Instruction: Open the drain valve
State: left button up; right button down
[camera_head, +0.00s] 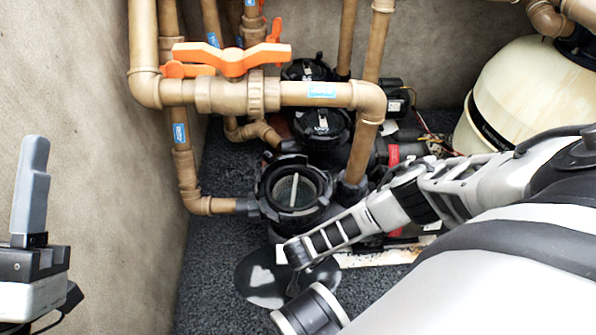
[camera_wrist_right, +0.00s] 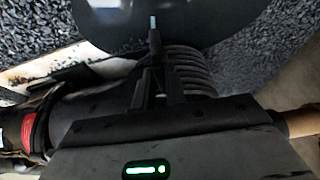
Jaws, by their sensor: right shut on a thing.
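A valve with an orange handle (camera_head: 232,60) sits on the brown horizontal pipe; the handle lies along the pipe. Smaller orange handles show behind it, one at the left (camera_head: 188,70) and one at the back (camera_head: 274,32). I cannot tell which is the drain valve. My right gripper (camera_wrist_right: 154,35) is shut at a dark round disc, which looks like a lid (camera_wrist_right: 205,18). The disc (camera_head: 262,282) also shows in the head view, below the pump; the arm hides part of it. My left gripper (camera_head: 30,190) is far left, away from the valves, with one grey finger visible.
An open black strainer pot (camera_head: 293,190) stands below the pipe, with further black pump lids (camera_head: 322,124) behind. Brown pipes crowd the middle. A cream filter tank (camera_head: 528,95) stands at right. Concrete wall (camera_head: 75,90) bounds the left; dark gravel (camera_head: 205,260) is clear beside it.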

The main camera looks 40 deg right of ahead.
jog(key=shift+s+n, duration=0.1)
jog(key=shift+n, duration=0.2)
jog(key=c, duration=1.4)
grip_release()
jog(key=shift+c, duration=0.2)
